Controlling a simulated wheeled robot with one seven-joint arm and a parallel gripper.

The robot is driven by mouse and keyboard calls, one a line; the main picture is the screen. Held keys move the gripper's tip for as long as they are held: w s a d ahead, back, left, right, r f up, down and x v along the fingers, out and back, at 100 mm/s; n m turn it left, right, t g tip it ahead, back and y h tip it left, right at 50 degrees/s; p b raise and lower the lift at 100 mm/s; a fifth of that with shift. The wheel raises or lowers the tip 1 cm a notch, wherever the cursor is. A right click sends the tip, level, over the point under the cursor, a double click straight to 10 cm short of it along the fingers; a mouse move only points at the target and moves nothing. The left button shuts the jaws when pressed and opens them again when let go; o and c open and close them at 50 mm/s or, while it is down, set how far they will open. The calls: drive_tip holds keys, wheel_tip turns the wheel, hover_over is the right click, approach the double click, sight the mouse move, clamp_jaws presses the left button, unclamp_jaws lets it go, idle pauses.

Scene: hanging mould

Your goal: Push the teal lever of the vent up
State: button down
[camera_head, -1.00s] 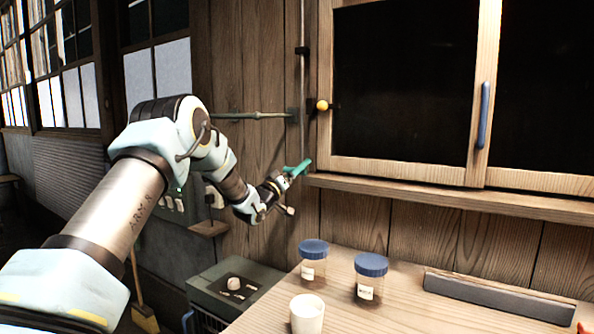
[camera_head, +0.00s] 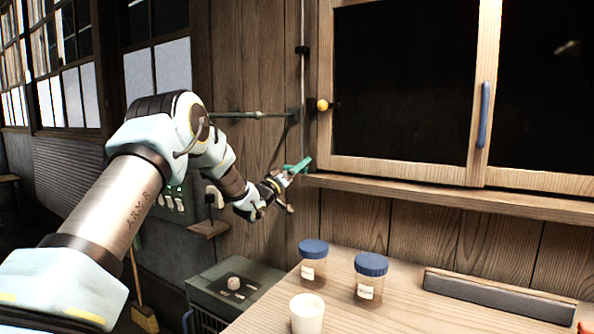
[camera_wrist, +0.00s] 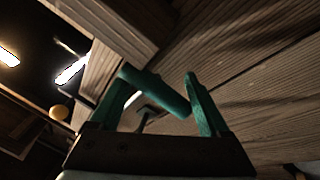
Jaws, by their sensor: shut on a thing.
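The teal lever (camera_head: 301,163) is at the lower end of a thin vertical rod (camera_head: 304,95) on the plank wall, just left of the cabinet. It looks slightly tilted, its right end higher. My gripper (camera_head: 287,174) reaches it from the lower left. In the wrist view the lever (camera_wrist: 160,93) is a short teal bar lying aslant between the two green fingers of my gripper (camera_wrist: 155,105), which are shut on it. The fingers partly hide the lever in the head view.
A wooden cabinet (camera_head: 325,140) with dark panes and a ledge (camera_head: 420,198) stands close right of the lever. A yellow knob (camera_head: 322,105) and a green horizontal bar (camera_head: 250,115) are above. Two blue-lidded jars (camera_head: 371,265) and a white cup (camera_head: 307,314) stand on the table below.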

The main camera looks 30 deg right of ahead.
wheel_tip(320, 180, up, 9)
drive_tip(key=shift+r, duration=0.2)
unclamp_jaws()
drive_tip(key=shift+r, duration=0.1)
drive_tip(key=shift+a+f, duration=0.15)
drive_tip(key=shift+f, duration=0.05)
drive_tip(key=b+v, duration=0.4)
drive_tip(key=v, duration=0.6)
drive_tip(key=shift+a+f, duration=0.2)
drive_tip(key=shift+s, duration=0.1)
